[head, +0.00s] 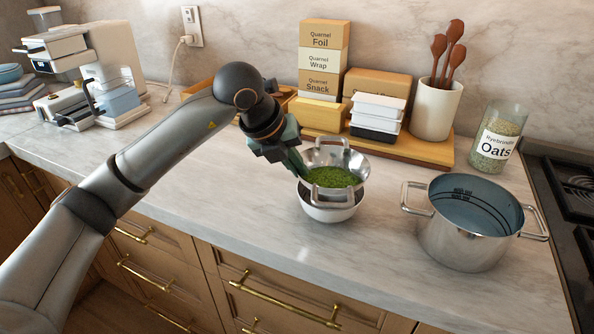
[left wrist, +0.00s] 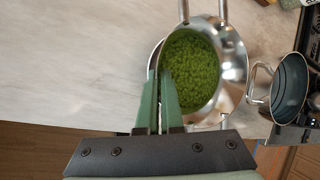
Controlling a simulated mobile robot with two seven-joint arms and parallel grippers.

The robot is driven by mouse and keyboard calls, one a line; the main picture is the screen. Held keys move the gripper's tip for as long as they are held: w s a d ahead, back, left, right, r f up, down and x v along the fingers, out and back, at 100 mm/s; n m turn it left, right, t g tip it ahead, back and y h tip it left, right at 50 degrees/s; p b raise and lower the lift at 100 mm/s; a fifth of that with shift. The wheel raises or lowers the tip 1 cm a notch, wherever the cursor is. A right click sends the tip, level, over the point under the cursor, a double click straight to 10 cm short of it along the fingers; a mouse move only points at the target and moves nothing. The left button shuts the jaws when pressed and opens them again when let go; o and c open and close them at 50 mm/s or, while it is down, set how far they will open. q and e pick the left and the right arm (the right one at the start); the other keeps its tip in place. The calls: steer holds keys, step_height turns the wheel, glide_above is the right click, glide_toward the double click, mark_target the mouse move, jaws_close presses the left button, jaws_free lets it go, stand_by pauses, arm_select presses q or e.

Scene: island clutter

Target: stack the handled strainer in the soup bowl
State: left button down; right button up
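The handled strainer (head: 352,157) is a shiny steel bowl with two loop handles, holding green pea-like contents (head: 331,178). It also shows in the left wrist view (left wrist: 233,72). The soup bowl (head: 330,213) is pale and sits directly below it on the counter; the strainer hides most of its inside. The strainer's rim stands above the bowl's rim, and I cannot tell whether it rests fully in the bowl. My left gripper (head: 301,169) is at the strainer's left side, its green fingers (left wrist: 160,85) close together with the rim between them. My right gripper is not in view.
A steel pot (head: 468,235) stands right of the bowl. A coffee machine (head: 95,75) stands far left. The counter's left front is clear.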

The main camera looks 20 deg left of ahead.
arm_select(q)
steer(key=shift+f, duration=0.5)
steer(key=shift+f+b, duration=0.4)
steer(key=shift+f, duration=0.05)
steer(key=c, duration=1.1)
jaws_free()
steer(key=shift+r, duration=0.2)
steer(key=p+v, duration=0.1)
steer(key=v, duration=1.1)
steer(key=shift+s+r, duration=0.15)
steer(key=shift+r, duration=0.05)
